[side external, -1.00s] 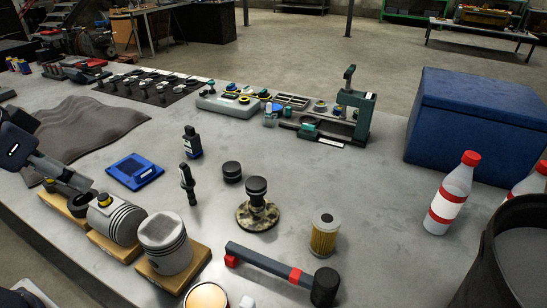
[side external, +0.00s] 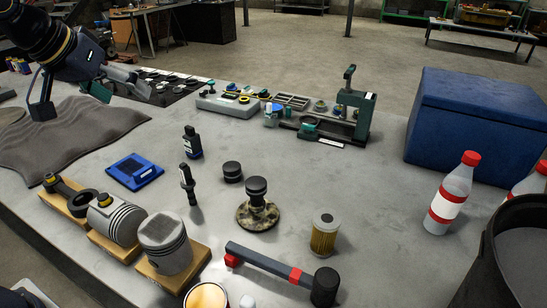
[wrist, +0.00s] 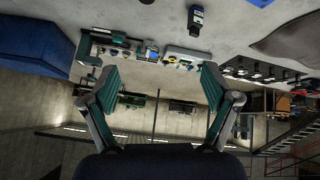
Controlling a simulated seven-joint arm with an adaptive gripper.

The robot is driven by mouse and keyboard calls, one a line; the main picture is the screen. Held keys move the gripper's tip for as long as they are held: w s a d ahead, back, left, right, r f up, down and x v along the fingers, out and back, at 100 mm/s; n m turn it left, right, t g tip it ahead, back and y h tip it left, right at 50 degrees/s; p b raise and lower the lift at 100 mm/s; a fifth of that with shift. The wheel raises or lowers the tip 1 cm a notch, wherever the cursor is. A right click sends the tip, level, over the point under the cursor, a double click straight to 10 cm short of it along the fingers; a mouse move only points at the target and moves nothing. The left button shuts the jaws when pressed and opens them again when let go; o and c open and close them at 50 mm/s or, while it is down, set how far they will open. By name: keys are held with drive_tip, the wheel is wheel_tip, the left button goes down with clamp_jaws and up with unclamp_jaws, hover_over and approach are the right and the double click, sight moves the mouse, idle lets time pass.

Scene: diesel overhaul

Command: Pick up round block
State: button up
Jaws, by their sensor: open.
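A short black round block (side external: 232,171) stands on the grey workbench (side external: 290,180) in the middle of the side external view. It is apart from its neighbours. I take it as the round block, though a black-knobbed tool (side external: 256,203) on a mottled round base stands just to its right. My gripper (side external: 88,98) is at the upper left, above the dark cloth and well away from the block. In the wrist view my gripper (wrist: 157,78) has its two fingers wide apart with nothing between them.
A small dark bottle (side external: 192,142), a black upright tool (side external: 187,184) and a blue pad (side external: 135,171) lie left of the block. Pistons (side external: 165,243) on wooden blocks, a hammer (side external: 285,272) and a filter (side external: 324,235) are nearer. A green press (side external: 358,105) stands behind.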

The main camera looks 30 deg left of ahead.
drive_tip(key=w+d+f, duration=0.1)
drive_tip(key=w+f, duration=0.3)
drive_tip(key=w, duration=0.6)
drive_tip(key=g+y, duration=0.1)
drive_tip(key=g, duration=0.2)
hover_over(232, 166)
drive_tip(key=s+d, duration=0.1)
drive_tip(key=s, duration=0.6)
wheel_tip(232, 166, down, 14)
drive_tip(key=shift+m, duration=0.5)
drive_tip(key=x, duration=1)
drive_tip(key=shift+w+f, duration=0.15)
drive_tip(key=x, duration=0.3)
drive_tip(key=w+x, duration=0.1)
drive_tip(key=x, duration=0.2)
drive_tip(key=shift+s+r, duration=0.1)
drive_tip(key=shift+r, duration=0.15)
clamp_jaws()
drive_tip(key=shift+d+r, duration=0.1)
drive_tip(key=shift+r, duration=0.05)
